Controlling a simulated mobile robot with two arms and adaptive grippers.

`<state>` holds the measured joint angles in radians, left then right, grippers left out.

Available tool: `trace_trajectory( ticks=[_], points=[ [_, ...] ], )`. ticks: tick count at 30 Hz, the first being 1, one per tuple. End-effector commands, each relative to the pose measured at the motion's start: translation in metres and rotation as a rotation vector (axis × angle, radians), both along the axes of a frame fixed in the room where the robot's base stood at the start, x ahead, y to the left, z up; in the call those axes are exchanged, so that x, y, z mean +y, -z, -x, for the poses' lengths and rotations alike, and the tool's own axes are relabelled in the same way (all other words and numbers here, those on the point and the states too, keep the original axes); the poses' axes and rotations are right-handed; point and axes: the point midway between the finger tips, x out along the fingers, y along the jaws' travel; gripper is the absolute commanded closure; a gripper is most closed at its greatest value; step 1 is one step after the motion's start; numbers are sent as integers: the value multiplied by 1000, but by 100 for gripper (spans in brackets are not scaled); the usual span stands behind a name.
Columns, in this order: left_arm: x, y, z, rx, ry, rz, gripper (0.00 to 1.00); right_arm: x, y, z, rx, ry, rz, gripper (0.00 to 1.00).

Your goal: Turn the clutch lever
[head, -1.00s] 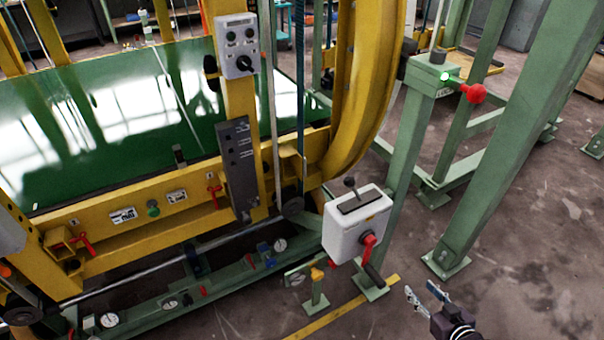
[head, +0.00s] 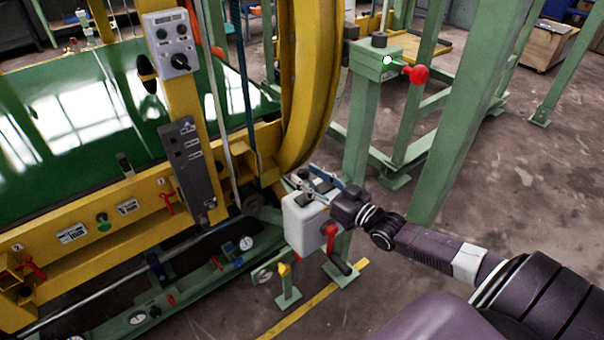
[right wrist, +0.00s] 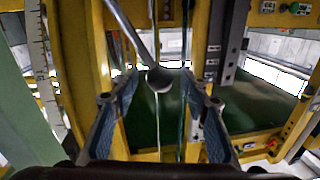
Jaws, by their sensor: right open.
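In the head view a white control box (head: 302,228) stands beside the green post. Another lever with a red ball (head: 417,74) is on the green post. My left gripper is out of view.
A yellow curved ring frame (head: 312,85) rises just behind the box. A switch box (head: 170,42) hangs on the yellow post. A green column (head: 478,110) stands to the right, behind my arm. The floor to the right is mostly clear.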

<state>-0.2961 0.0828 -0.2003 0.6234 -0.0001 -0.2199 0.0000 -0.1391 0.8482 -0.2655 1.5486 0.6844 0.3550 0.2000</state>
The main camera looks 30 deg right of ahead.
Motion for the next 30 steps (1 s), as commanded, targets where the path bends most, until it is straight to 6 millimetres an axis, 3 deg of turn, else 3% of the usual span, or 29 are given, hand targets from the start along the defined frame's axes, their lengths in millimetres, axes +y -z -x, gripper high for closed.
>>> trace_trajectory(
  ticks=[6, 17, 28, 30],
  points=[
    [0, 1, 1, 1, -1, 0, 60, 4, 1, -17, 2, 1, -1, 58],
    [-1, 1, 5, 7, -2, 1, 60, 5, 1, -21, 2, 1, 0, 58],
    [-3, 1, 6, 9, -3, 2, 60, 4, 1, -21, 2, 1, 0, 98],
    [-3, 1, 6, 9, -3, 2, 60, 4, 1, -21, 2, 1, 0, 100]
  ],
)
